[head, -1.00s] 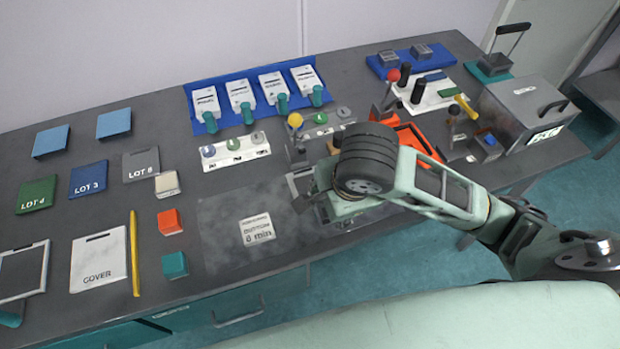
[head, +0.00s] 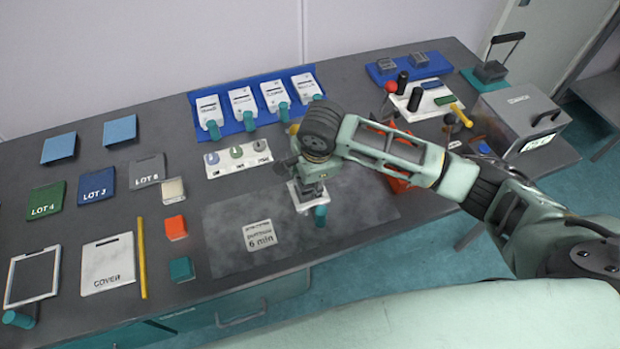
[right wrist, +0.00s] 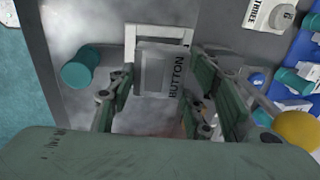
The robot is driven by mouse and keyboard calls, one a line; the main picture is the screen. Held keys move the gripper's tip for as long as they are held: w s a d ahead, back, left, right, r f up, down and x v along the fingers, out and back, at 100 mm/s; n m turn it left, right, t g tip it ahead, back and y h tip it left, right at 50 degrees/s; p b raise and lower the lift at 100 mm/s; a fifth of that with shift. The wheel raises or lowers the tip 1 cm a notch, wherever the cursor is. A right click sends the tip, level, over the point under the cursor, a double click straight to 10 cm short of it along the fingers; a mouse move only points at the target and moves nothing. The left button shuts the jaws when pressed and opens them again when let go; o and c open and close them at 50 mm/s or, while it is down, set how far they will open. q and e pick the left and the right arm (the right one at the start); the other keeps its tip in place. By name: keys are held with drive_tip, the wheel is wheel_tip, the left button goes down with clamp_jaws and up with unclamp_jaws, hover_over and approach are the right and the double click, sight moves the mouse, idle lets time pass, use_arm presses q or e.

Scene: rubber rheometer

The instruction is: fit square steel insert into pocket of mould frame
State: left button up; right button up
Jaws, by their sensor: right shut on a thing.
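My right gripper (head: 309,184) points down over the white mould frame (head: 297,202) on the dark mat. In the head view my gripper hides most of the insert and pocket. My left gripper is not in view.
A dark mat (head: 355,204) with a label reading 6 min (head: 261,235) surrounds the frame. A blue tray of white labelled moulds (head: 254,103) is farther back. An orange block (head: 176,228) and teal block (head: 182,269) lie left.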

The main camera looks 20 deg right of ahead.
drive_tip(key=shift+w+r+g+p, duration=0.25)
drive_tip(key=shift+w+g+p, duration=0.35)
drive_tip(key=shift+g, duration=0.5)
drive_tip(key=shift+s+f, duration=0.1)
drive_tip(key=shift+f, duration=0.2)
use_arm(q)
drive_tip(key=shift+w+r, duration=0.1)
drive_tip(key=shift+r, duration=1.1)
use_arm(e)
drive_tip(key=shift+f, duration=1.25)
drive_tip(key=o, duration=1.4)
drive_tip(key=shift+f, duration=0.1)
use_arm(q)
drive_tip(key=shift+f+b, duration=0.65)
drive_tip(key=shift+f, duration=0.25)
use_arm(e)
wheel_tip(320, 180, up, 12)
drive_tip(key=shift+s, duration=0.15)
